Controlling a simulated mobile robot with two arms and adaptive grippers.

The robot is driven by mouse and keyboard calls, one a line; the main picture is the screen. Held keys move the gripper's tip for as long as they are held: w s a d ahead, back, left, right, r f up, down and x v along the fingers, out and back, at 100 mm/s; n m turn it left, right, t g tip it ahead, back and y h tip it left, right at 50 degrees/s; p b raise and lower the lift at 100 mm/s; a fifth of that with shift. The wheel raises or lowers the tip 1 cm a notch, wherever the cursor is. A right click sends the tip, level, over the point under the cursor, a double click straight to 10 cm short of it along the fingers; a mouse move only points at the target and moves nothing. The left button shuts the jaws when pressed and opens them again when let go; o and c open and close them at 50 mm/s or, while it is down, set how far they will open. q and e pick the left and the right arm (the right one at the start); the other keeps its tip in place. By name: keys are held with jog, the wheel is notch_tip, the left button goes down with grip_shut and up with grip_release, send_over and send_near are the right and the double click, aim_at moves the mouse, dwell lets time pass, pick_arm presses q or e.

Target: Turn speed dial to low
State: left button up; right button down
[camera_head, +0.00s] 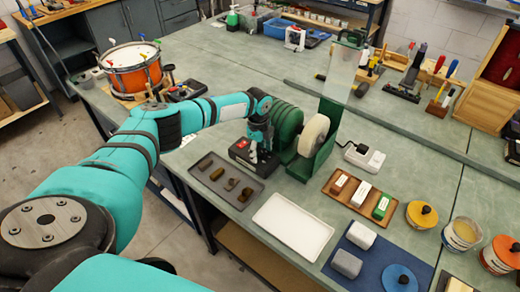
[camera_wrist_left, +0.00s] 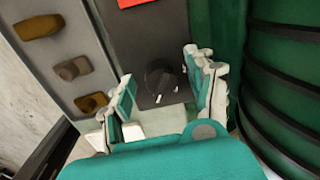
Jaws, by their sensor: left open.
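The speed dial (camera_wrist_left: 161,78) is a black round knob on the dark control box of the green bench grinder (camera_head: 287,124). White marks show near the knob's lower edge in the left wrist view, but I cannot read a setting. The control box (camera_head: 238,152) has a red switch (camera_head: 242,143), also at the top of the wrist view (camera_wrist_left: 132,2). My left gripper (camera_head: 260,150) is over the box, pointing down. In the left wrist view its open fingers (camera_wrist_left: 160,74) stand on either side of the dial, with gaps. The head view hides the dial. My right gripper is not seen.
The grinder's pale wheel (camera_head: 314,135) and green guard stand right of the gripper. A grey tray (camera_head: 212,182) with several brown pieces lies close on the left. A white tray (camera_head: 293,227) lies in front. An orange drum (camera_head: 132,70) stands at the back left.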

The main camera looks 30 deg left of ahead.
pick_arm(q)
jog(key=shift+c, duration=0.5)
jog(key=c, duration=1)
jog(key=shift+c, duration=0.2)
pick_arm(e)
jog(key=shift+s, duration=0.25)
